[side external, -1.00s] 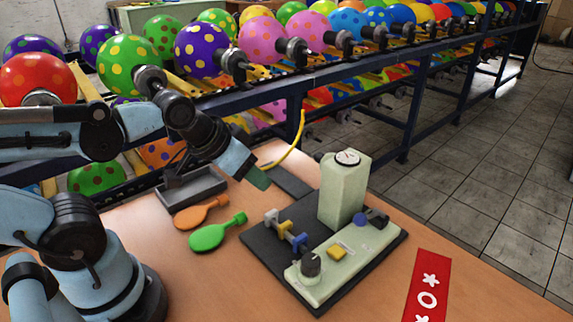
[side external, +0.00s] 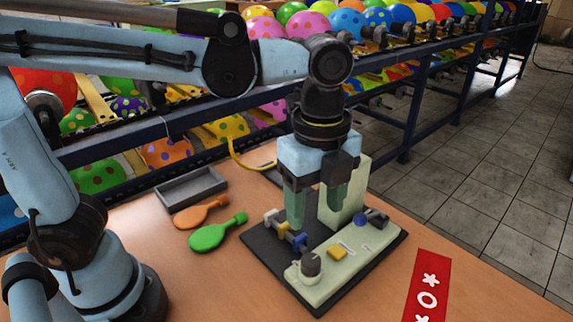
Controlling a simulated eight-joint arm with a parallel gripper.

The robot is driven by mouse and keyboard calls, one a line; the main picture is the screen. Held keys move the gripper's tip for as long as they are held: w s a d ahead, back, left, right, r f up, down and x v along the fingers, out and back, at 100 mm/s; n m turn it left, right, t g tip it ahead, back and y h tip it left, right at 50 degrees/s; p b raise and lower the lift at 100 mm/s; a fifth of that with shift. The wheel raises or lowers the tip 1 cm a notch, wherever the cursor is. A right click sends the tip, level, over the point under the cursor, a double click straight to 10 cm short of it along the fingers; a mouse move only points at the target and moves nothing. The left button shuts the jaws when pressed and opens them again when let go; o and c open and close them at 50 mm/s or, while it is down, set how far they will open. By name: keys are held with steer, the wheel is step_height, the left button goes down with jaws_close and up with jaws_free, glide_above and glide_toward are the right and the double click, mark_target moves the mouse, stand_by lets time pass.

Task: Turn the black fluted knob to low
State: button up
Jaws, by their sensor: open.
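The black fluted knob (side external: 310,264) stands on the front left end of the pale green control panel (side external: 345,258), with a light mark on its top edge. Its exact setting is too small to read. My gripper (side external: 316,208) points down above the back of the panel, in front of the pale green box. Its two green fingers are apart with nothing between them. It is higher than the knob and behind it, not touching it. The gripper covers much of the box and its dial.
A yellow button (side external: 337,253), a blue knob (side external: 361,219) and blue and yellow clamp parts (side external: 287,232) share the black base (side external: 262,253). A red banner (side external: 427,285) lies right.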

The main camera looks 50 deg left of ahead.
mark_target(311, 260)
steer(key=shift+f, duration=6)
steer(key=c, duration=1)
steer(key=shift+c, duration=0.2)
